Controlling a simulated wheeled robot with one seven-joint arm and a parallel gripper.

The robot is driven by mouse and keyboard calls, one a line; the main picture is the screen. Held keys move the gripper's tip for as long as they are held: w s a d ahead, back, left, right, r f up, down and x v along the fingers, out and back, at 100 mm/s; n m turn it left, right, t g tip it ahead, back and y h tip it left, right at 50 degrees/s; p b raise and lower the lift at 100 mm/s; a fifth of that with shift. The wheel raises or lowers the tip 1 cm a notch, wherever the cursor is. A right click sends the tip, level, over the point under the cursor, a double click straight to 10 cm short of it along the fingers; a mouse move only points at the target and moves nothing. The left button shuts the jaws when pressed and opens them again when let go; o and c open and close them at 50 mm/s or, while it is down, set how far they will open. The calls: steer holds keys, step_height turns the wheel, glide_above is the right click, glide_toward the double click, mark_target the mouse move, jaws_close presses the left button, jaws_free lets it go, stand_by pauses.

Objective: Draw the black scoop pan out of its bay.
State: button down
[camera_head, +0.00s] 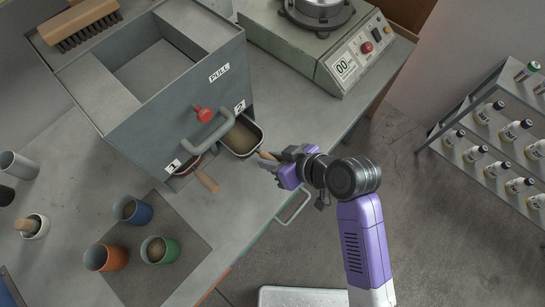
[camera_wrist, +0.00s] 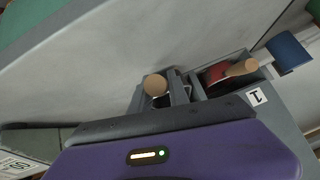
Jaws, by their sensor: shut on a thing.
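The black scoop pan (camera_head: 241,139) sticks partly out of the bay marked 2 in the grey cabinet (camera_head: 150,127); its back end is hidden inside. It has a dark rim, and its inside looks brownish. Its wooden handle (camera_head: 266,155) points toward my gripper (camera_head: 279,165). My gripper is shut on that handle, at the front of the cabinet near the bench's right edge. In the wrist view the round handle end (camera_wrist: 155,84) shows by the fingers, and the pan itself is mostly hidden.
A red scoop (camera_wrist: 217,73) with a wooden handle (camera_head: 207,181) sits in bay 1, close on the left. A grey pull handle (camera_head: 208,134) and red knob (camera_head: 203,113) stick out above. Cups stand on a dark mat (camera_head: 140,272). A machine (camera_head: 322,50) stands behind right.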

steer(key=c, duration=1.2)
jaws_free()
steer(key=shift+o, duration=0.2)
steer(key=v, duration=0.8)
steer(key=shift+f, duration=0.1)
